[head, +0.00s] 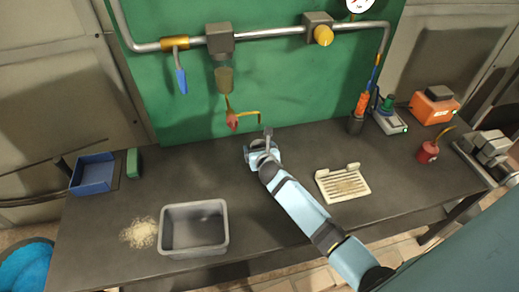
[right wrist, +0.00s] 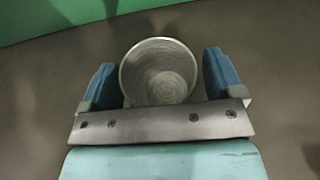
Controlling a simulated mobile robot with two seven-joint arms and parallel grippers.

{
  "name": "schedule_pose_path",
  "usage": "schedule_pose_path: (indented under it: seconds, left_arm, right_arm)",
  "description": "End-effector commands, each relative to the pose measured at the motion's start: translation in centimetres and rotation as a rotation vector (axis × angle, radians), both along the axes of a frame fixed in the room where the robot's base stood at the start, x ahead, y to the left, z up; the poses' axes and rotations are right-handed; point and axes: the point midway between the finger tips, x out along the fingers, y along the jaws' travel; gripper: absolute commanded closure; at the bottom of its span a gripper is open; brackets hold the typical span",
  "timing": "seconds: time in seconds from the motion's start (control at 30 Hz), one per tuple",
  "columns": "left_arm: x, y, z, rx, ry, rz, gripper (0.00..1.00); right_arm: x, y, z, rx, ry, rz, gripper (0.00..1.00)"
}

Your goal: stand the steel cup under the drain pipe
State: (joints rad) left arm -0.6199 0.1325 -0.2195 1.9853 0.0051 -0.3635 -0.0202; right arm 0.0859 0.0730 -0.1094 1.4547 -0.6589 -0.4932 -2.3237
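The steel cup (right wrist: 160,72) shows open end up in the right wrist view, between the two blue fingers of my right gripper (right wrist: 162,85). The fingers are very close to its sides; I cannot tell whether they press on it. In the head view my right gripper (head: 263,152) is low over the bench near the green panel, and it largely hides the cup. A thin yellow drain pipe (head: 247,112) with a red valve (head: 232,121) comes down on the panel and ends just above and behind the gripper. My left gripper is not in view.
The dark bench (head: 285,240) holds a grey bin (head: 194,245) and spilled grains (head: 140,232) at front left. A blue tray (head: 93,174) stands at far left. A cream slotted tray (head: 342,185) lies right of my arm. A red canister (head: 428,153) stands further right.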

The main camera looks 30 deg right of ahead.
Motion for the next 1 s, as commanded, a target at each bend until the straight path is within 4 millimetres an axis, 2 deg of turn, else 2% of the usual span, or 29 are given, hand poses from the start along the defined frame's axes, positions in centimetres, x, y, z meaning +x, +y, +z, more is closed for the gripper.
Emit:
schedule_pose_path:
  seconds: [0.3, 0.37, 0.8, 1.0]
  left_arm:
    - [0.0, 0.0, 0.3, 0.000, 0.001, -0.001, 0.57]
    - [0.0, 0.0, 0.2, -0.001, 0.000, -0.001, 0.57]
    - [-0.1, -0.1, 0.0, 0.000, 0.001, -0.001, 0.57]
    - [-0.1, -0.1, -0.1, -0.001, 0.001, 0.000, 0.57]
  right_arm:
    - [0.0, 0.0, 0.5, 0.001, -0.001, 0.000, 0.14]
    - [-0.6, 0.1, 0.6, -0.001, 0.000, 0.000, 0.14]
    - [-8.4, 2.1, 3.9, -0.001, -0.001, 0.001, 0.14]
    - [-10.4, 2.6, 4.8, -0.001, 0.000, 0.000, 0.14]
